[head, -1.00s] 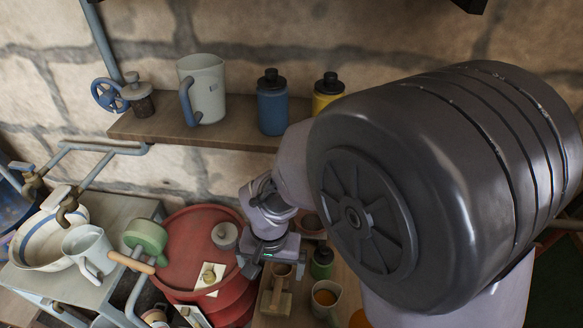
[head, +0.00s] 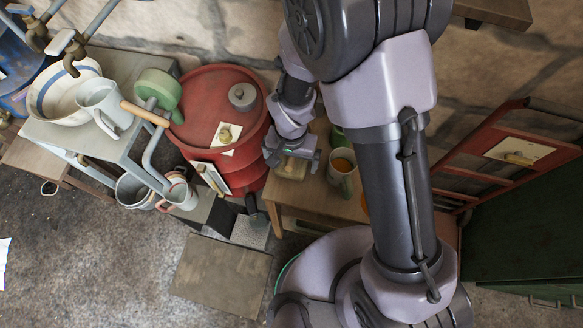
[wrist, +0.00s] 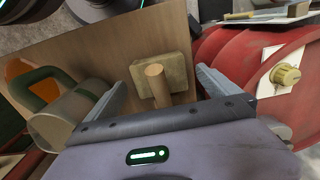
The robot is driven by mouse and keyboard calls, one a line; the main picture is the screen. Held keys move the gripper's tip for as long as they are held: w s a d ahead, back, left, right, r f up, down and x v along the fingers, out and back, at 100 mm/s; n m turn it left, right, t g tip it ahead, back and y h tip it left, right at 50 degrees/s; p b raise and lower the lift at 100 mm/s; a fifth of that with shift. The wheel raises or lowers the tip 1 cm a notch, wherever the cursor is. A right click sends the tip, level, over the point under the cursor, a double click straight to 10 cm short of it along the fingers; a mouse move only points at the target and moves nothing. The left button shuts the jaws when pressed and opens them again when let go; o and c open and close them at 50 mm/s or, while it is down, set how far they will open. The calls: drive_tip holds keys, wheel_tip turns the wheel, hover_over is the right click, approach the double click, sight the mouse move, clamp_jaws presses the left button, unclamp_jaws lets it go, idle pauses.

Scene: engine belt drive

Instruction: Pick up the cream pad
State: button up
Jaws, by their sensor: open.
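The cream pad (wrist: 178,74) appears to be the pale tan block with a round wooden peg standing up from it. It lies on the wooden table between my gripper's fingers in the wrist view. My gripper (wrist: 163,84) is open, with one finger to each side of the peg and no visible contact. In the head view my gripper (head: 292,154) hangs over the table beside the red drum and partly covers the pad (head: 290,171). The exact height of the fingertips above the pad is hard to tell.
A red drum (head: 206,88) with a knobbed white plate on top stands left of my gripper. The wooden table (head: 300,208) is bare in front.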

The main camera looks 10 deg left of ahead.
wheel_tip(320, 180, down, 3)
drive_tip(key=shift+r+b, duration=0.1)
drive_tip(key=shift+b, duration=0.2)
drive_tip(key=shift+r, duration=0.15)
drive_tip(key=shift+c, duration=0.7)
drive_tip(key=c, duration=1.2)
drive_tip(key=shift+r+p, duration=0.15)
drive_tip(key=shift+p, duration=0.25)
drive_tip(key=shift+c, duration=0.2)
drive_tip(key=shift+s, duration=0.35)
drive_tip(key=s+a+p, duration=0.1)
drive_tip(key=s+p, duration=0.1)
drive_tip(key=s, duration=1.5)
drive_tip(key=shift+s+a+p, duration=0.15)
drive_tip(key=shift+a+p, duration=0.05)
drive_tip(key=shift+p, duration=0.1)
